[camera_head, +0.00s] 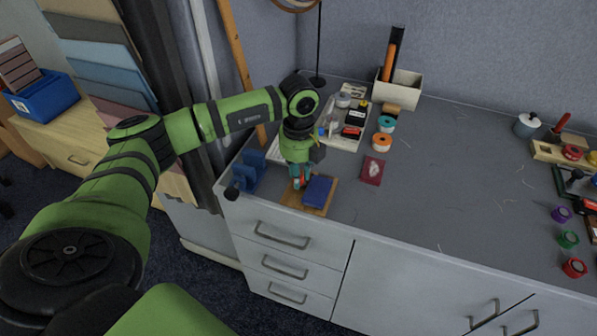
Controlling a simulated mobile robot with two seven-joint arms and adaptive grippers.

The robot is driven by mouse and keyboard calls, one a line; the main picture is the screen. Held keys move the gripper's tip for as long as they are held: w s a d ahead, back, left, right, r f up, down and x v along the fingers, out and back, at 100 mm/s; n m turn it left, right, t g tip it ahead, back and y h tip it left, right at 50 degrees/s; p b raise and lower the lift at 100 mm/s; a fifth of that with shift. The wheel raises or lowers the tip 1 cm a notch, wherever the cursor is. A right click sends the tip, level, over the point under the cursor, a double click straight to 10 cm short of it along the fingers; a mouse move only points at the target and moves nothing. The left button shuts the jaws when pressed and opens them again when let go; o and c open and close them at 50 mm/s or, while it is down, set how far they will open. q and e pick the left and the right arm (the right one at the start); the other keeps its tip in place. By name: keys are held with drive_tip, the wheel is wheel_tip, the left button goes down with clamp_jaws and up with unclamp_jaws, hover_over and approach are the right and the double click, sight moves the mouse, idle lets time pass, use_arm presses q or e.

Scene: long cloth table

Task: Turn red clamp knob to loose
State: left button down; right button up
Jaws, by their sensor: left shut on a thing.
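A red clamp knob (296,183) shows only as a small red patch below my left gripper. It belongs to a fixture on a wooden board (290,197) near the front left corner of the worktop, and a blue block (318,190) sits on the same board. My left gripper (299,178) reaches down from above and is shut on the red knob. The fingers hide most of the knob, so its turn angle cannot be told. My right gripper is not in view.
A dark blue holder (248,170) stands left of the board. Behind lies a white tray (345,143) with small items. A dark red packet (373,170) lies to the right. Thread spools (568,239) stand at far right. The worktop's middle (450,170) is mostly clear.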

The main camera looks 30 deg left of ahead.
use_arm(q)
drive_tip(key=shift+f+n, duration=0.1)
drive_tip(key=shift+n, duration=0.5)
drive_tip(key=c, duration=1)
unclamp_jaws()
wheel_tip(320, 180, up, 12)
drive_tip(key=shift+r, duration=0.1)
